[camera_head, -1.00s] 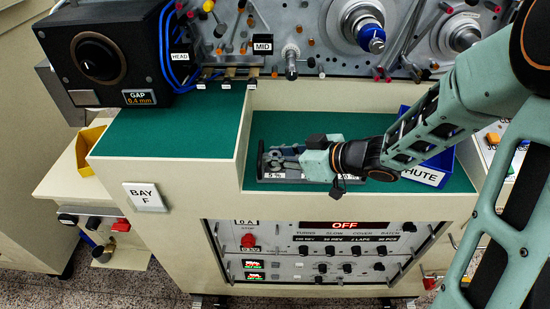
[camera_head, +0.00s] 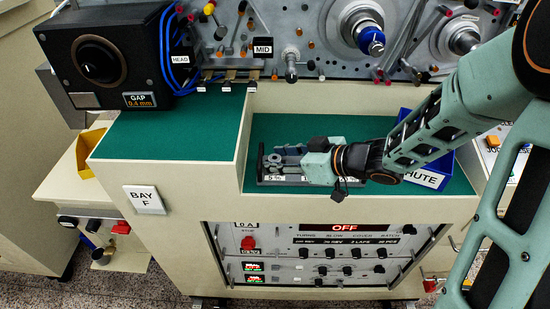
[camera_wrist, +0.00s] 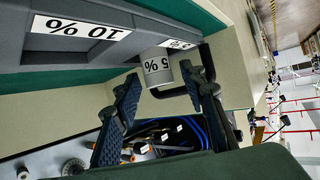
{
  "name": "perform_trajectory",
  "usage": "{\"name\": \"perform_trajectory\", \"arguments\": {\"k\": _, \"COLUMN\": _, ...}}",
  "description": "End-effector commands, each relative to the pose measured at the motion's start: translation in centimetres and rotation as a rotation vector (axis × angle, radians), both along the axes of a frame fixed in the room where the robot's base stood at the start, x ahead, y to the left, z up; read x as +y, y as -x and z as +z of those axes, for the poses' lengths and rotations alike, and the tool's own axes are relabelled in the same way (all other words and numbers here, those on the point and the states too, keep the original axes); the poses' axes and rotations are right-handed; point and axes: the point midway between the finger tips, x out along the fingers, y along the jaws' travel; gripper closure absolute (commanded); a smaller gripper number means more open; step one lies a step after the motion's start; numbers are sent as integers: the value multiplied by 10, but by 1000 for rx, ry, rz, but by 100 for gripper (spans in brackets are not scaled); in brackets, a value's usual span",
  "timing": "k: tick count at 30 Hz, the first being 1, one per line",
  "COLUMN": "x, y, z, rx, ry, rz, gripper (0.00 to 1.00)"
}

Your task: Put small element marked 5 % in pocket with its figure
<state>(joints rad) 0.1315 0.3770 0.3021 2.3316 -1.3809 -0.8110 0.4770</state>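The small grey element marked 5 % (camera_wrist: 158,68) shows in the wrist view between the tips of my gripper (camera_wrist: 160,72), with a narrow gap on each side. Its figure appears upside down. The grey pocket tray (camera_wrist: 75,45) lies beside it, with a 10 % label (camera_wrist: 88,28) and a smaller 5 % label (camera_wrist: 178,44). In the head view my gripper (camera_head: 291,156) reaches level over the tray, fingers pointing left toward the end with the 5 % label (camera_head: 273,177). My gripper hides much of the tray, and I cannot tell how the element rests.
The tray sits in a green-floored recess with a raised green shelf (camera_head: 165,135) on its left. A blue chute box (camera_head: 432,172) stands to the right. Spindles and knobs fill the panel behind. A dark handle-like bar (camera_wrist: 207,62) is near the right finger.

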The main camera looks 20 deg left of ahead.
Motion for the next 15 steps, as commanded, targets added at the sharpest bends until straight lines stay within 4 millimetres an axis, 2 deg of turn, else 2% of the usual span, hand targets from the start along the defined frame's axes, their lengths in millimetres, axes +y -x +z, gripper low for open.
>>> {"name": "perform_trajectory", "arguments": {"k": 9, "x": -56, "y": 19, "z": 35, "rx": -2, "ry": 1, "rz": -7, "gripper": 61}}
{"name": "perform_trajectory", "arguments": {"k": 15, "x": -83, "y": 29, "z": 50, "rx": -2, "ry": 1, "rz": -4, "gripper": 61}}
